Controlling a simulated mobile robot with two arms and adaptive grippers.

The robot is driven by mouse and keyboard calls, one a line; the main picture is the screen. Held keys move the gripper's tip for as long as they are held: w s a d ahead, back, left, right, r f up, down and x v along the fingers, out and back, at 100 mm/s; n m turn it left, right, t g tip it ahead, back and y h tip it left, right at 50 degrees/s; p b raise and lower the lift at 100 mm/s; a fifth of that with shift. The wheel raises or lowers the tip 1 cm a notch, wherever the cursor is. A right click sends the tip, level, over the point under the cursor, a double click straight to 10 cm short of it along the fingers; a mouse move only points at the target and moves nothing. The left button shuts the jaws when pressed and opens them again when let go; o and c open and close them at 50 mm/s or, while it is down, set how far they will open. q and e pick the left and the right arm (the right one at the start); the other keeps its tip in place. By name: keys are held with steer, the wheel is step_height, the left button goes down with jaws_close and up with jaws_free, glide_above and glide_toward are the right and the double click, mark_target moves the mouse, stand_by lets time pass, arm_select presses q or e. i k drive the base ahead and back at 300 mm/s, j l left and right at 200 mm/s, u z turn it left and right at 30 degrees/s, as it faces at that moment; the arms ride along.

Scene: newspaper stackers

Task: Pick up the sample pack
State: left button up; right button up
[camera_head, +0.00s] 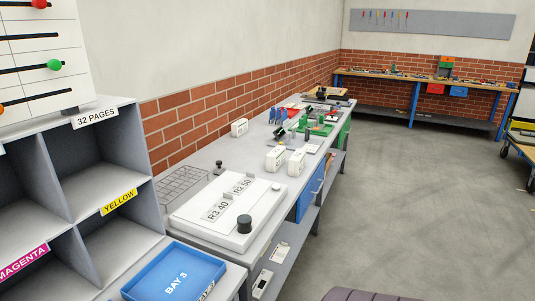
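No thing here can be told for sure as the sample pack. Small white block-like packs stand on the long grey bench (205,178): one near the wall (239,128), and a left one (275,159) and a right one (297,162) close together near the front edge. Their print is too small to read. More small pale items lie on the bench's lower shelf (285,250). Neither my left nor my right gripper is in view.
A blue tray marked BAY 3 (175,275) stands at the bottom. A grey pigeonhole rack (105,150) fills the left. A white board with price labels (228,212) and a wire rack (181,184) occupy the near bench. Open floor (410,200) lies to the right.

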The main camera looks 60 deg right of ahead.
mark_target(274, 159)
steer(key=z, duration=2)
steer(key=i+l+u, duration=0.1)
steer(key=l+u, duration=0.2)
steer(key=l, duration=0.85)
steer(key=l+u, duration=0.3)
steer(key=l, duration=0.85)
steer(key=i, duration=0.1)
